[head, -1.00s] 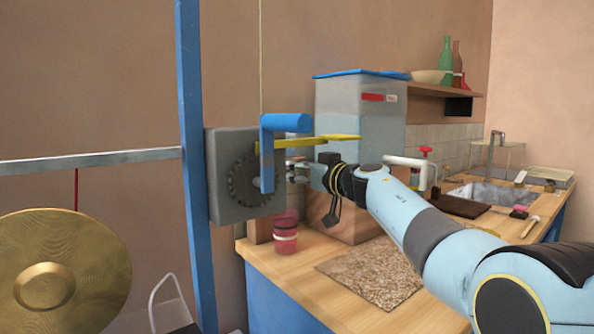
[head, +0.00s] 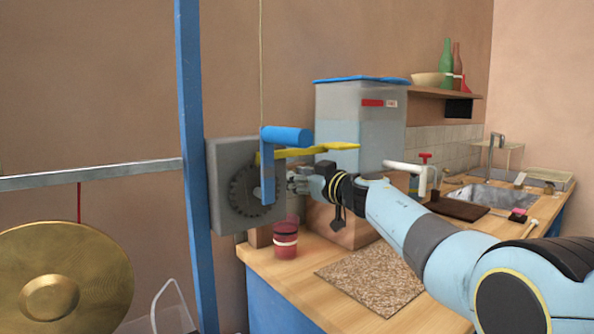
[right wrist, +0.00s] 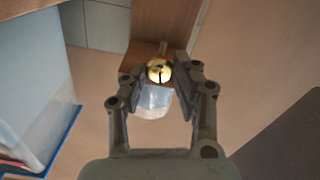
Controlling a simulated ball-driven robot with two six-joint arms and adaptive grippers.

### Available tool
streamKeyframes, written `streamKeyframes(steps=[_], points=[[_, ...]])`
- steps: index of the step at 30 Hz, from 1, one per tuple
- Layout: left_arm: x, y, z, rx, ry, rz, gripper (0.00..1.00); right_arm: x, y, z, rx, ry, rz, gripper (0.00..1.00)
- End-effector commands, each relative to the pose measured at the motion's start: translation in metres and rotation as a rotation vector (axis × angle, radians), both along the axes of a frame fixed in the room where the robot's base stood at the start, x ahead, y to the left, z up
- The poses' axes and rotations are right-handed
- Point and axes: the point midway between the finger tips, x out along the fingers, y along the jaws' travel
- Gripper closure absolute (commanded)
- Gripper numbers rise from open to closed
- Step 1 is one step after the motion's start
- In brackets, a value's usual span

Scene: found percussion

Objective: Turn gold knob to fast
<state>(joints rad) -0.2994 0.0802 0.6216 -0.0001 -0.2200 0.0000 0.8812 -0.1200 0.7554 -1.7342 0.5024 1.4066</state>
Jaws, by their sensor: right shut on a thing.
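The gold knob (right wrist: 160,70) shows in the right wrist view as a small round brass piece with a dark slot, in front of a wooden block (right wrist: 150,49). My right gripper (right wrist: 160,80) has its two fingers on either side of the knob and is shut on it. In the head view my right gripper (head: 297,180) is beside the grey box with the dark toothed wheel (head: 241,192), just right of the blue crank handle (head: 287,136). The knob is hidden there. Which setting the knob points to cannot be read. My left gripper is in neither view.
A yellow lever (head: 335,147) lies just above my right gripper. A blue post (head: 190,100) and a gong (head: 60,285) stand left. A clear tank with a blue lid (head: 335,100) is behind. A red cup (head: 285,245) and a speckled mat (head: 370,276) are on the counter.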

Motion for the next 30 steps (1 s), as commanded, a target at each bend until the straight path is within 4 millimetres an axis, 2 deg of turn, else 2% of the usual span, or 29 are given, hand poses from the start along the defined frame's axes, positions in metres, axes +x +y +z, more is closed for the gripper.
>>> streamKeyframes(steps=[3,15,30], points=[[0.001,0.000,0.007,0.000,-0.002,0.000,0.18,0.000,0.000,0.000,-0.073,-0.045,0.000,1.00],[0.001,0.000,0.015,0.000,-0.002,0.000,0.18,-0.001,0.000,-0.002,-0.259,-0.169,0.001,1.00],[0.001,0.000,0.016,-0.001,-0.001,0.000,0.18,-0.001,0.001,-0.004,-0.301,-0.196,0.002,1.00]])
